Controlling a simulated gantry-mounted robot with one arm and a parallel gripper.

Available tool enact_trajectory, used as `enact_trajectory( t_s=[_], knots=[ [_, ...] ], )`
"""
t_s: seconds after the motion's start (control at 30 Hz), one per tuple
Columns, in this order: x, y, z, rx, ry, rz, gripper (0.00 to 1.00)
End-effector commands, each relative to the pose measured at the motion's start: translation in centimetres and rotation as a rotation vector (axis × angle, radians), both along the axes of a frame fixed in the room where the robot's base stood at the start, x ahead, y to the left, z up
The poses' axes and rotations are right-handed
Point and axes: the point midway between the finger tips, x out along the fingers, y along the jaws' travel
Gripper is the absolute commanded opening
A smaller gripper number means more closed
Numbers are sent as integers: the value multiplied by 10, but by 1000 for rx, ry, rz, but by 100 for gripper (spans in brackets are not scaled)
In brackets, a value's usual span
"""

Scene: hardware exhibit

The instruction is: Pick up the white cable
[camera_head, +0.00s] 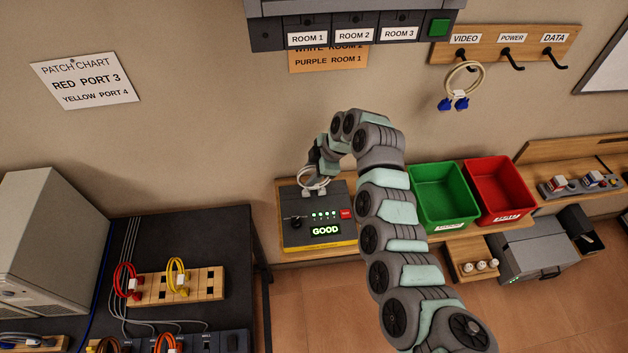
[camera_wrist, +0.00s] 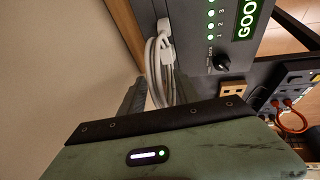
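The white cable (camera_head: 313,179) is a coiled loop at the back of a grey tester box (camera_head: 291,231). Its white plugs sit at the tester's top edge. In the wrist view the white cable (camera_wrist: 153,62) hangs from the tester, its loop reaching down between my fingers. My gripper (camera_head: 318,166) is at the cable, just behind the tester. In the wrist view my gripper (camera_wrist: 158,88) shows its two fingers apart, one on each side of the loop, with gaps visible. The lower end of the loop is hidden by the gripper body.
The tester display reads GOOD. A green bin (camera_head: 443,194) and a red bin (camera_head: 500,188) stand to the right. A black bench (camera_head: 190,235) with red and yellow cables is at left. Another cable (camera_head: 462,82) with blue plugs hangs on the VIDEO hook.

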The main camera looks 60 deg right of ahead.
Motion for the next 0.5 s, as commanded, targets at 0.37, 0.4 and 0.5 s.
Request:
enact_trajectory(
  t_s=[0.37,0.4,0.5],
  knots=[
    [0,0,0,0,0,0,7],
    [0,0,0,0,0,0,4],
    [0,0,0,0,0,0,0]
  ],
)
